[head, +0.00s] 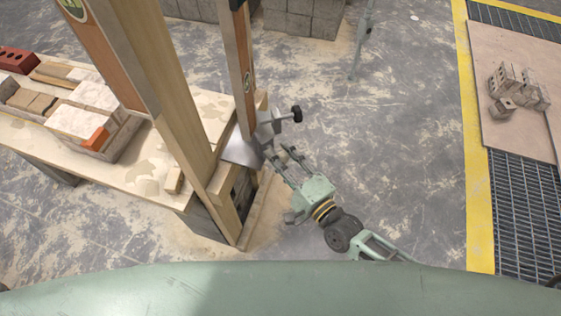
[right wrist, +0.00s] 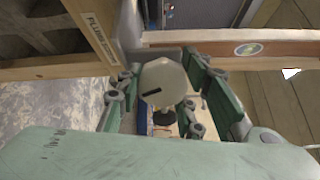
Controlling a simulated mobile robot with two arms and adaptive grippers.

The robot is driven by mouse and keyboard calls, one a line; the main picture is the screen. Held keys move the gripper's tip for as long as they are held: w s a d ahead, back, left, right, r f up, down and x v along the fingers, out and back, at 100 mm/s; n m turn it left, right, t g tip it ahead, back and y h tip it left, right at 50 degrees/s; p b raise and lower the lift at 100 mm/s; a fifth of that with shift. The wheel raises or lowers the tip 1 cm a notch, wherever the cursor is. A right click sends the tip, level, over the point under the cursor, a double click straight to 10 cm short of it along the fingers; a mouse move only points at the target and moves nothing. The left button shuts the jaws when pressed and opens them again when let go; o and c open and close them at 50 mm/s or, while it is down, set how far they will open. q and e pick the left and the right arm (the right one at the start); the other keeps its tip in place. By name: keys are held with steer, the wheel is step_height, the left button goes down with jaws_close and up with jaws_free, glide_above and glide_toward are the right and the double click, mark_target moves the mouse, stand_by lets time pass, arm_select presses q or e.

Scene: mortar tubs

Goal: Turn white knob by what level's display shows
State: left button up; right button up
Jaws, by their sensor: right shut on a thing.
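The white knob (right wrist: 165,82) shows in the right wrist view, a pale rounded piece with a dark slot-like mark on its face. My right gripper (right wrist: 160,90) has its green fingers on either side of it and is shut on it. In the head view my right gripper (head: 278,153) is beside a grey metal bracket (head: 264,128) on a wooden post; I cannot make out the knob there. A wooden bar with a round emblem (right wrist: 248,50), possibly the level, crosses the right wrist view. No readable display shows. My left gripper is not in view.
A wooden bench (head: 120,172) with blocks and bricks stands at the left. Tall wooden posts (head: 185,110) rise close to my right gripper. A black knob (head: 297,114) sticks out from the bracket. The concrete floor to the right is clear up to a yellow strip (head: 473,150).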

steer(key=shift+f+m, duration=0.15)
steer(key=shift+m, duration=0.35)
steer(key=shift+b, duration=0.3)
steer(key=o, duration=1.1)
steer(key=shift+o, duration=0.2)
steer(key=v, duration=1.2)
